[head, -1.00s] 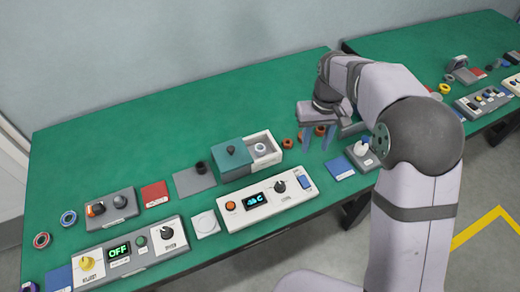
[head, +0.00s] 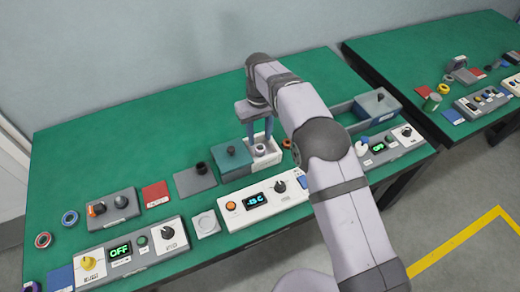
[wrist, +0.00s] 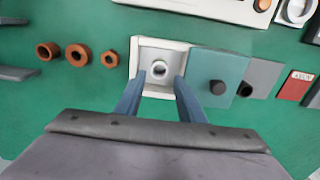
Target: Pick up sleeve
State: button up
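A pale ring-shaped piece with a dark hole (wrist: 159,69) sits inside an open white box (wrist: 146,44); it is the likely sleeve, though no label confirms this. The white box also shows in the head view (head: 268,162). A black hollow cylinder (wrist: 246,89) stands on a grey plate farther right in the wrist view. My gripper (wrist: 158,88) is open, its two blue fingers apart at the near side of the white box. In the head view my gripper (head: 260,140) points down above the box, and the ring is partly hidden. Nothing is between the fingers.
A teal lid with a black knob (wrist: 218,70) adjoins the box. Several orange rings (wrist: 80,55) lie on the other side. A control panel with a blue display (head: 262,200) stands in front. Green table is clear behind the box.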

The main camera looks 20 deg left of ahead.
aim_at(261, 147)
jog(key=shift+s+d+f+p, duration=0.15)
jog(key=shift+f+p, duration=0.45)
jog(key=shift+f, duration=0.55)
jog(key=shift+s+d+f+p, duration=0.15)
jog(key=shift+f+p, duration=0.4)
jog(key=shift+f, duration=0.55)
jog(key=shift+w+f, duration=0.15)
jog(key=shift+f, duration=0.55)
jog(key=c, duration=0.9)
grip_shut()
jog(key=shift+r, duration=0.15)
